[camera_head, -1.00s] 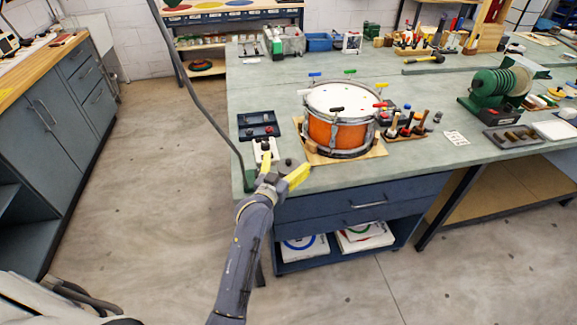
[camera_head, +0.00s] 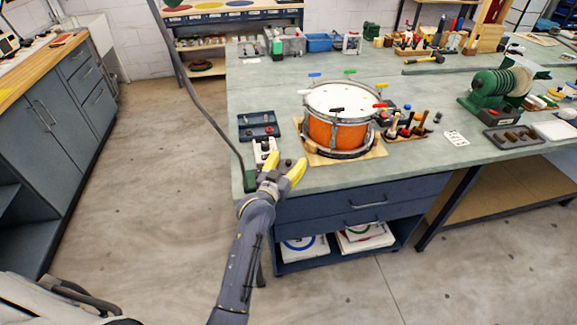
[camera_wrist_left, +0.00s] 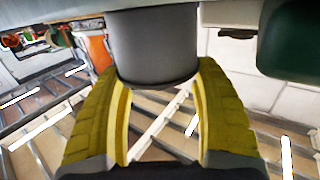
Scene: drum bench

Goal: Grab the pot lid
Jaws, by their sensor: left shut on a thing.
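My left gripper (camera_head: 284,167) is at the front left edge of the bench, with its two yellow fingers pointing away from me. In the left wrist view, its fingers (camera_wrist_left: 158,112) are shut on a dark grey cylinder (camera_wrist_left: 152,48), one finger on each side. Only part of this cylinder shows there, its upper part cut off by the frame. In the head view, small dark shapes show at the fingers, too small to tell apart. I cannot make out a clear pot lid in either view. My right gripper is not in view.
An orange drum (camera_head: 335,133) with a white head stands on a wooden board (camera_head: 372,152) right of the gripper. A dark tray (camera_head: 258,132) and a white block (camera_head: 263,149) lie just beyond it. A green coil machine (camera_head: 495,90) stands at right.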

